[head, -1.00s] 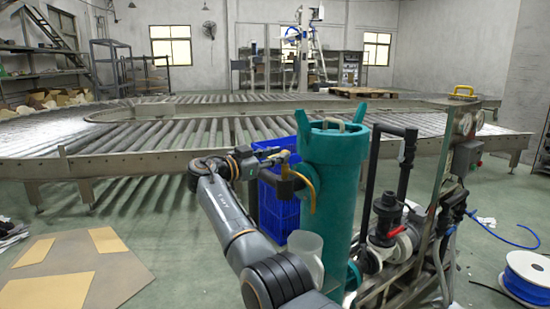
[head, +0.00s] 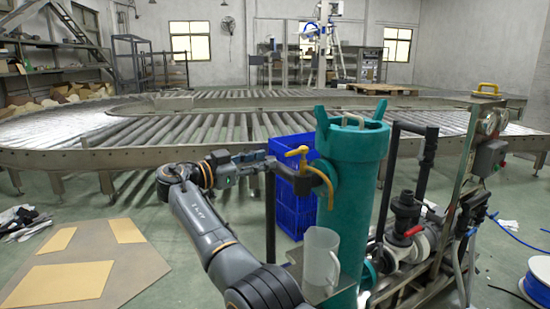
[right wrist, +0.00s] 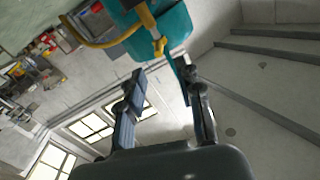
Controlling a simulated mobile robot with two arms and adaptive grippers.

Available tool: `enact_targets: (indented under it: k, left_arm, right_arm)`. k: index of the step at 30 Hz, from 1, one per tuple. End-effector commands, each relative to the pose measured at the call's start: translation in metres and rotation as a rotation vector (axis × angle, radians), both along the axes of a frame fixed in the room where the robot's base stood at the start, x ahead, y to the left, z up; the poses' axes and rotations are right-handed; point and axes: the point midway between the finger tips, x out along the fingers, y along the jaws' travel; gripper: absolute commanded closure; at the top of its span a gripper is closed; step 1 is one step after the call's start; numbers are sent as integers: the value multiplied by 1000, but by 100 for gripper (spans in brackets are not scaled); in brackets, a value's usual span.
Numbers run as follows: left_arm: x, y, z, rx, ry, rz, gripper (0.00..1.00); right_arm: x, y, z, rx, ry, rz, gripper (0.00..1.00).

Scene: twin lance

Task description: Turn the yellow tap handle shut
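The yellow tap handle (head: 297,152) sits on top of a tap on the side of a teal cylindrical vessel (head: 354,200). A curved yellow spout (head: 326,184) bends down below it. My right gripper (head: 268,160) is just left of the handle, with a small gap between them. In the right wrist view the gripper (right wrist: 162,72) has its two fingers spread with nothing between them. The yellow handle (right wrist: 160,46) shows just beyond the fingertips there. My left gripper is not in view.
A clear jug (head: 321,256) stands on a small ledge below the spout. A blue crate (head: 290,205) is behind the tap. Black pipes and a pump (head: 405,235) stand right of the vessel. A roller conveyor (head: 225,128) crosses behind. The floor at left holds flat cardboard (head: 140,262).

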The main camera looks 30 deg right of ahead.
Motion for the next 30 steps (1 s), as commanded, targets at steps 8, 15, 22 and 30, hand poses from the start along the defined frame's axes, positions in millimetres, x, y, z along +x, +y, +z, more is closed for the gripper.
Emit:
enact_targets:
  k: [8, 15, 22, 30]
  left_arm:
    - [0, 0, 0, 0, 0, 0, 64]
    - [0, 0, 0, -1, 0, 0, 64]
    - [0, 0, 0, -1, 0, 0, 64]
    - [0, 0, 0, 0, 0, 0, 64]
  right_arm:
    - [-2, 9, 0, 0, 0, -1, 65]
    - [0, 7, -9, 9, 16, 11, 65]
    - [17, -6, -117, 121, 208, 212, 65]
    - [0, 8, -261, 195, 416, 646, 65]
